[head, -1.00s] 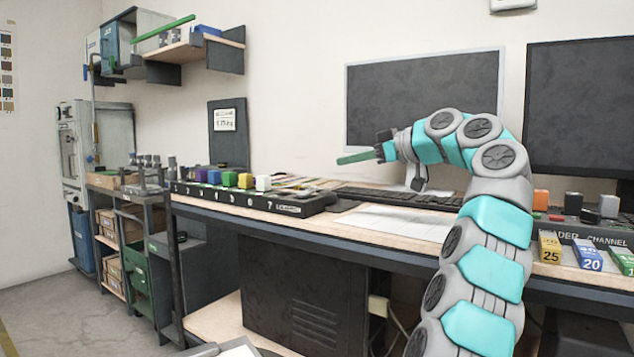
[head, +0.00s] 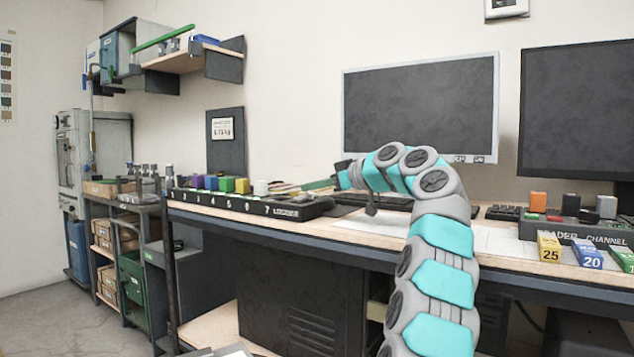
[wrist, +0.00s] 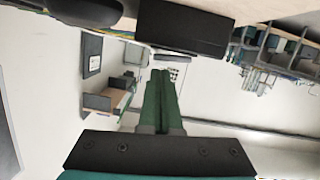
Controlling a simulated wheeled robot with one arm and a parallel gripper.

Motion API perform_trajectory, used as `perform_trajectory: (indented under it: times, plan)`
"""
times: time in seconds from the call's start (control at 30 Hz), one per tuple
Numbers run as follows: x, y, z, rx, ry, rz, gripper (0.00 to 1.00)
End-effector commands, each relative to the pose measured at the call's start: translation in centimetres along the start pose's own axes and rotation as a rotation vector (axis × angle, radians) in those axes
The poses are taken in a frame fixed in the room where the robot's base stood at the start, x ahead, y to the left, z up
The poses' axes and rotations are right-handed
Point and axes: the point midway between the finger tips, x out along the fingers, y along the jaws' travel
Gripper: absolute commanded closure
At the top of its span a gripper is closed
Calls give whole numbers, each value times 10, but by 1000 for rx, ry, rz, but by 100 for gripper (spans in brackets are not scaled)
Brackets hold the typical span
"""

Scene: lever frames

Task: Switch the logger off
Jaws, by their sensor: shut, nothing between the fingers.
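The logger (head: 250,205) is a long black box on the left part of the bench, marked with numbers and a label reading LOGGER at its right end. Purple, blue, green, yellow and white blocks stand along its top. I cannot make out a switch or lever on it. My gripper (head: 308,186) has green fingers and shows just above or behind the logger's right end, pointing left. I cannot tell whether it touches. In the wrist view my gripper (wrist: 160,75) is shut and empty, with a dark box (wrist: 182,28) beyond its fingertips, perhaps the logger.
A keyboard (head: 375,200) and white paper (head: 375,224) lie right of the logger. Two monitors (head: 420,105) stand behind. A channel unit (head: 580,232) with coloured blocks is at the right. A dark wall panel (head: 225,140) rises behind the logger. A shelf (head: 195,60) hangs upper left.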

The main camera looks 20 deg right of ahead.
Motion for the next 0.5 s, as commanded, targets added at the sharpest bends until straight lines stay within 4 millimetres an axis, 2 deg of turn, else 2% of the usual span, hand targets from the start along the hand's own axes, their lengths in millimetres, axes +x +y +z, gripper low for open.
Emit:
perform_trajectory:
  times: [0.1,0.5]
  plan:
    - [1,0,5,0,-1,0,100]
    - [2,0,6,46,-1,-14,100]
